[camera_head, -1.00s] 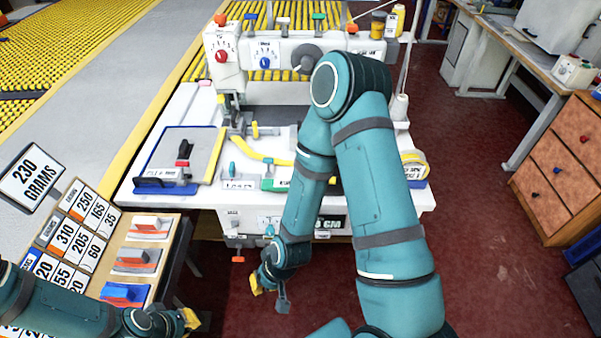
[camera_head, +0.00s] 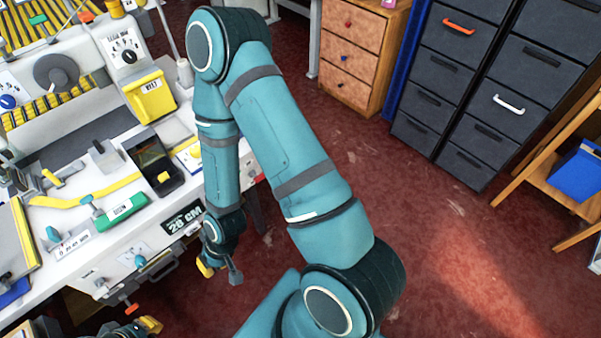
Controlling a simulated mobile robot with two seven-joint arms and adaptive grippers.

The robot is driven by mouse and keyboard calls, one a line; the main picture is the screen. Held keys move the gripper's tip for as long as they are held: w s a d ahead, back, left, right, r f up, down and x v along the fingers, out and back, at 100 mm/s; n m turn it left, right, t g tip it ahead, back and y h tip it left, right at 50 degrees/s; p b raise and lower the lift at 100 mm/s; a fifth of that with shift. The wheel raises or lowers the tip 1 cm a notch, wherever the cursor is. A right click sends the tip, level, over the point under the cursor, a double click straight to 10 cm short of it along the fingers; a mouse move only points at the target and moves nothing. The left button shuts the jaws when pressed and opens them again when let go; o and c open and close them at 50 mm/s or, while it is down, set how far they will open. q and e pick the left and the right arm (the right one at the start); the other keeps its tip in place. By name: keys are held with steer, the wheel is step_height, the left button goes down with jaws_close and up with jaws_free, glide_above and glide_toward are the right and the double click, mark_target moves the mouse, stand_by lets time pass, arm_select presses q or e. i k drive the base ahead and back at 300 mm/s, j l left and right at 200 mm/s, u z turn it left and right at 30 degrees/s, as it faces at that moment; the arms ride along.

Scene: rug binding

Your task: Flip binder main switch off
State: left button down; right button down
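The binder (camera_head: 60,150) is the white machine on the left, partly cut off by the picture's edge. Its front panel carries a teal knob (camera_head: 140,262) and an orange-red handle (camera_head: 131,308) below. A dial (camera_head: 127,57) sits on its upper head. I cannot tell which control is the main switch. My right gripper (camera_head: 220,271) hangs in front of the binder's right front corner, open and empty, apart from the controls. My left gripper (camera_head: 148,326) shows only in part at the bottom edge, and its finger opening is not clear.
A yellow box (camera_head: 152,98) is on the binder's right side. A wooden drawer unit (camera_head: 350,55) and dark drawer cabinets (camera_head: 470,90) stand behind. A blue bin (camera_head: 580,172) rests on a wooden shelf at right. The red floor (camera_head: 440,250) is clear between.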

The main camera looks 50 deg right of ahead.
mark_target(258, 178)
steer(key=l+z, duration=0.1)
steer(key=z, duration=1.2)
steer(key=i+l+z, duration=0.1)
steer(key=l+z, duration=0.25)
steer(key=i+l+z, duration=0.1)
steer(key=z, duration=0.2)
steer(key=l, duration=0.1)
